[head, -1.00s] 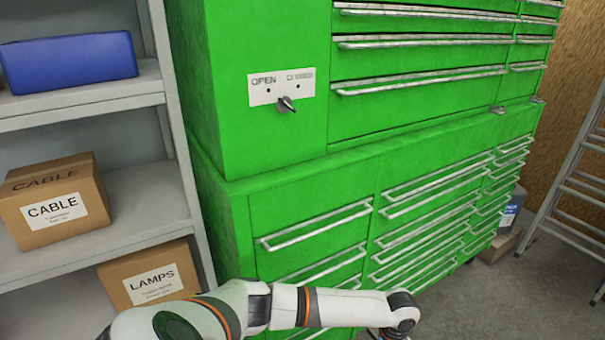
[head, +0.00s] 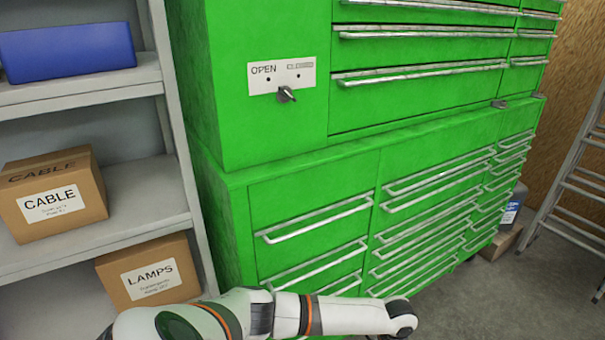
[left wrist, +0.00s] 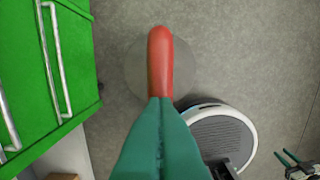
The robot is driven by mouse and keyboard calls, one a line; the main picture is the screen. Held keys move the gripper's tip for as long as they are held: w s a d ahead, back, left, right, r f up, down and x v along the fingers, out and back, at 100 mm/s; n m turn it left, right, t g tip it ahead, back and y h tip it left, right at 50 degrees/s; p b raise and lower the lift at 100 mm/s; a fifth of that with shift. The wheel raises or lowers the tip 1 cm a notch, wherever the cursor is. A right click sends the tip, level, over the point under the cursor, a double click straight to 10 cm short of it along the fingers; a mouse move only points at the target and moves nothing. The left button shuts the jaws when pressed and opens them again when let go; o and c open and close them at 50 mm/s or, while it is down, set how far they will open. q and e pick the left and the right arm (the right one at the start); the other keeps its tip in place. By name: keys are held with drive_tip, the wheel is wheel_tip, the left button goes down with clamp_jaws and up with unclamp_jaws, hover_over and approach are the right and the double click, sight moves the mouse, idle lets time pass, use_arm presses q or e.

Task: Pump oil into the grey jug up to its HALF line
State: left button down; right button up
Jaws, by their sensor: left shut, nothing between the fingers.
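My left gripper (left wrist: 160,100) fills the lower middle of the left wrist view, its teal fingers shut together with a seam between them. A red rounded bar (left wrist: 160,60) shows just past the fingertips, over a pale grey disc (left wrist: 133,75); whether the fingers touch the bar cannot be told, and nothing is between them. My right gripper (left wrist: 296,162) shows small at the lower right of that view, its teal fingers apart. In the head view my left arm crosses the bottom edge and its gripper is out of frame. I cannot make out the grey jug or its HALF line.
A green drawer cabinet (head: 290,170) fills the middle, with an OPEN plate and knob (head: 286,94). A shelf (head: 140,195) at left holds CABLE (head: 55,195) and LAMPS (head: 150,272) boxes and a blue box (head: 68,52). A labelled container (head: 512,208) and ladder (head: 575,185) stand at right.

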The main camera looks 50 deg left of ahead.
use_arm(q)
drive_tip(key=shift+s+f+b, duration=0.1)
drive_tip(key=shift+f+b, duration=0.95)
drive_tip(key=shift+f, duration=1.05)
wheel_tip(320, 180, up, 11)
drive_tip(key=p, duration=1.2)
drive_tip(key=shift+r, duration=0.2)
